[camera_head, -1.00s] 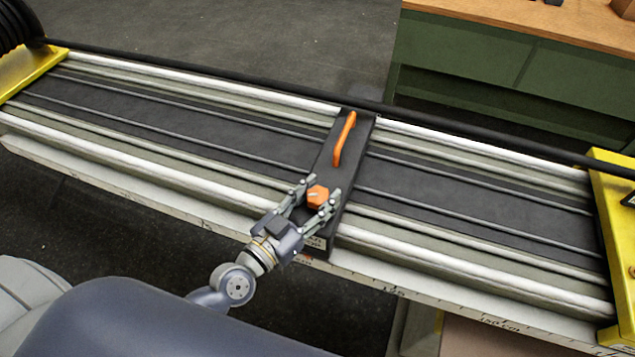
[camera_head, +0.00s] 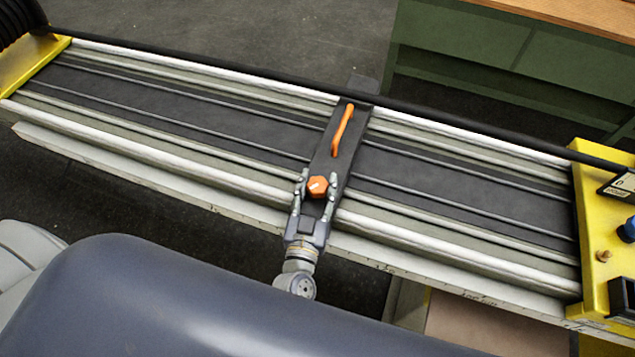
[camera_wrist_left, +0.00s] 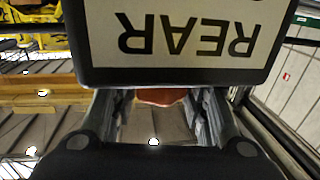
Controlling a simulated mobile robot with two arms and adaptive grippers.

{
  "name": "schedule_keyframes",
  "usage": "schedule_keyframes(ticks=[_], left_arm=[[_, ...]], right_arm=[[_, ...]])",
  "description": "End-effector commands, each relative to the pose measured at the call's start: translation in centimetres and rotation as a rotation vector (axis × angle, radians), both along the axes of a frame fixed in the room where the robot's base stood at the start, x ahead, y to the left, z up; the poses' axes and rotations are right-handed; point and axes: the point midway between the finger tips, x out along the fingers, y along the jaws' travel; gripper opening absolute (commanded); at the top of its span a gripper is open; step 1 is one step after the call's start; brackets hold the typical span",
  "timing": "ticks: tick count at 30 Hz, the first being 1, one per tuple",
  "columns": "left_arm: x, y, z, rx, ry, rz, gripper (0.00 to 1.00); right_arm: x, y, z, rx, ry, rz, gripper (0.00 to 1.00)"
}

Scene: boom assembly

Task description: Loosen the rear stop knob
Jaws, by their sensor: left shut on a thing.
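The rear stop is a dark carriage (camera_head: 326,165) lying across the rails, with an orange handle (camera_head: 342,130) on its far part. Its orange knob (camera_head: 318,187) has a white mark on top and sits on the near part. My left gripper (camera_head: 317,186) is shut on the knob, one finger on each side. In the left wrist view, a plate reading "REAR" (camera_wrist_left: 178,38) appears upside down and fills the top; a bit of the orange knob (camera_wrist_left: 162,96) shows below it between the fingers (camera_wrist_left: 160,110). My right gripper is not in view.
Pale rails (camera_head: 440,225) run left and right of the carriage along the boom. A yellow end block (camera_head: 598,275) with a blue knob (camera_head: 627,229) stands at the right. A yellow end plate (camera_head: 30,65) is at the far left. A green cabinet (camera_head: 460,65) stands behind.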

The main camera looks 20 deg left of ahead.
Motion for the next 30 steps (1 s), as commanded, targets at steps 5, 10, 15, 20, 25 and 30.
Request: schedule_keyframes(ticks=[5, 10, 15, 20, 25, 30], left_arm=[[0.1, 0.0, 0.1, -0.001, -0.003, 0.004, 0.17], [0.1, 0.0, 0.1, -0.001, -0.003, 0.003, 0.17], [0.1, 0.0, 0.1, -0.001, -0.002, 0.003, 0.61], [0.0, 0.0, 0.0, -0.001, -0.001, 0.002, 0.61], [-0.2, 0.0, 0.0, 0.000, 0.000, 0.002, 0.61], [-2.2, -0.2, -0.2, 0.002, 0.003, 0.001, 0.61]], right_arm=[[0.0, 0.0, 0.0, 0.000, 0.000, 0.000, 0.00], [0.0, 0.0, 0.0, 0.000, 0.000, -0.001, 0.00], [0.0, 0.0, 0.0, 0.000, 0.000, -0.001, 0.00], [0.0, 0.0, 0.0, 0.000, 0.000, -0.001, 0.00], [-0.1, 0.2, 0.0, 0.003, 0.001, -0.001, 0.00], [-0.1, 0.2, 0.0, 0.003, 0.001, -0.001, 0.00]])
